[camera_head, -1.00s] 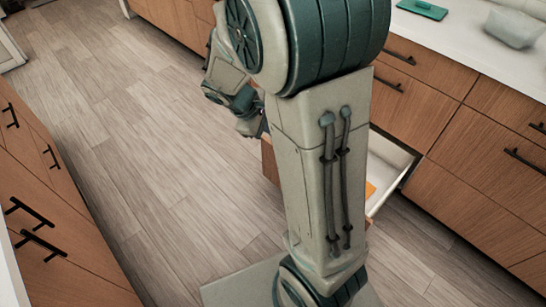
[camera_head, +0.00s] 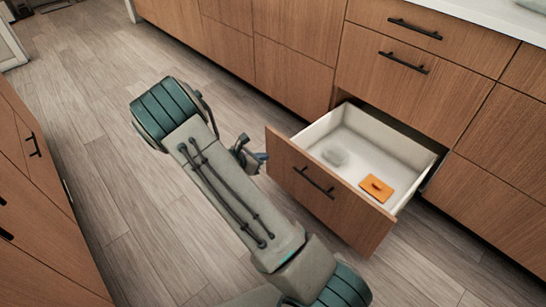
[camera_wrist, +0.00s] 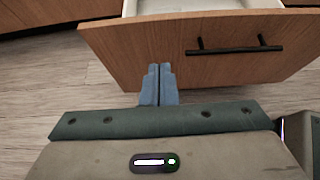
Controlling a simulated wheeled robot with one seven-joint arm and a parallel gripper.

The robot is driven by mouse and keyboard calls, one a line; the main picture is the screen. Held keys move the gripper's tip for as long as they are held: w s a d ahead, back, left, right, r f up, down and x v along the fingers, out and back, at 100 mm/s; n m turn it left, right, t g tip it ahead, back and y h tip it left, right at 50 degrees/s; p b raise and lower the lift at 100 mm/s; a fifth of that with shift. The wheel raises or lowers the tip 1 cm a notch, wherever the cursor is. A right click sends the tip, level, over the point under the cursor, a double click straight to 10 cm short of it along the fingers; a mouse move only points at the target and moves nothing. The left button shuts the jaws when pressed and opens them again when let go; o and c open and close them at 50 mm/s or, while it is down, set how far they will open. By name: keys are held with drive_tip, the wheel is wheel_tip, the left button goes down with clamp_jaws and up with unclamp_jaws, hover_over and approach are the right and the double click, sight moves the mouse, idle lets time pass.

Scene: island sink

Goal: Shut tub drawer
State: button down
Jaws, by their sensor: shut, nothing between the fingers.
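The tub drawer (camera_head: 330,200) is the open bottom drawer, pulled well out of the cabinet. It has a wood front with a black bar handle (camera_head: 314,182) and a white inside. In it are an orange lid-like piece (camera_head: 376,188) and a clear tub (camera_head: 335,157). My gripper (camera_head: 262,158) is beside the left end of the drawer front, partly hidden behind my arm. In the wrist view my gripper (camera_wrist: 159,70) is shut and empty, with its fingertips over or against the drawer front (camera_wrist: 130,60), left of the handle (camera_wrist: 235,50). I cannot tell whether they touch.
Wood cabinets with closed fronts (camera_head: 290,60) run along the back. Another cabinet (camera_head: 35,220) stands at the left. The wood floor (camera_head: 90,120) between them is clear. A white counter (camera_head: 500,15) is at the top right.

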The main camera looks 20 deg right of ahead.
drive_tip(key=b, duration=0.3)
approach(292, 148)
wheel_tip(292, 148, down, 4)
drive_tip(key=d, duration=0.2)
drive_tip(key=w+d+b, duration=0.1)
drive_tip(key=shift+w+d+r, duration=0.15)
drive_tip(key=shift+d+r, duration=0.1)
drive_tip(key=shift+d, duration=0.05)
drive_tip(key=shift+w+d+r, duration=0.15)
drive_tip(key=shift+w+d, duration=0.15)
drive_tip(key=shift+d, duration=0.45)
drive_tip(key=shift+a, duration=0.1)
